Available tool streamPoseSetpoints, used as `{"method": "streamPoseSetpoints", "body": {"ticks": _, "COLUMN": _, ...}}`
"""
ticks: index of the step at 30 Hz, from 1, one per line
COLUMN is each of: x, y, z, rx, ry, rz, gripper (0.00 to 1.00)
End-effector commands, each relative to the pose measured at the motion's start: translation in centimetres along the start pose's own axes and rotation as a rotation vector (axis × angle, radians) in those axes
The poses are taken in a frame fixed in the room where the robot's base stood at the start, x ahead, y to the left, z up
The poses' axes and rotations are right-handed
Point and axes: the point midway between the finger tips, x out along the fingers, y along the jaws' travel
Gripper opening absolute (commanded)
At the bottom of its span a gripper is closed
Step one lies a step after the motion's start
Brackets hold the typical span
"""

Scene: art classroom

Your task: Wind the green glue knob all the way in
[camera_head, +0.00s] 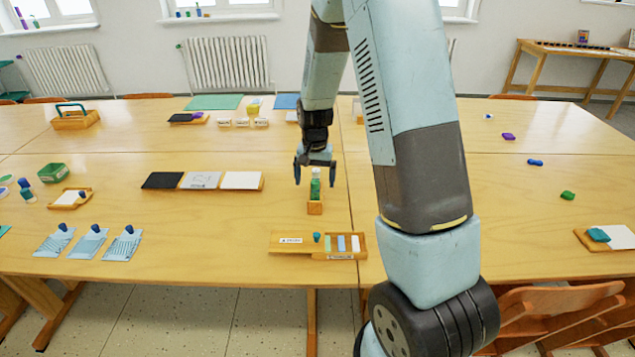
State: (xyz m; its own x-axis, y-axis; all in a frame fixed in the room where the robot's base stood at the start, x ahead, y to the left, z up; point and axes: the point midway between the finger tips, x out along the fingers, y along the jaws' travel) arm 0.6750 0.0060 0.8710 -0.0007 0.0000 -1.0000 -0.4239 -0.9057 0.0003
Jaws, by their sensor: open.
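A small green glue stick (315,187) stands upright in a little wooden block (315,208) near the middle of the front table. A pale band shows near its top; which part is the knob is too small to tell. My gripper (315,176) points down over the glue stick. Its dark fingers are open, one on the left and one on the right of the stick's upper end. A gap shows on each side, and I cannot tell the exact height or depth between fingers and stick.
A wooden tray (284,249) with coloured strips lies in front of the block. A board with black, grey and white panels (248,180) lies to the left. Several blue cards with knobs (88,243) lie at the front left. The table right of my arm is mostly free.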

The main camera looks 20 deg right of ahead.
Motion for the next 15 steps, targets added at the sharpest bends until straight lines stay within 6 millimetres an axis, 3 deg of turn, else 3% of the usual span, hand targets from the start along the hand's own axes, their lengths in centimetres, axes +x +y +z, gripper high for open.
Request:
{"method": "streamPoseSetpoints", "body": {"ticks": 11, "x": 0.0, "y": 0.0, "z": 0.0, "rx": 0.002, "ry": 0.0, "rz": 0.0, "gripper": 0.96}}
{"method": "streamPoseSetpoints", "body": {"ticks": 15, "x": 0.0, "y": -0.05, "z": 0.02, "rx": 0.087, "ry": 0.0, "rz": 0.001, "gripper": 0.96}}
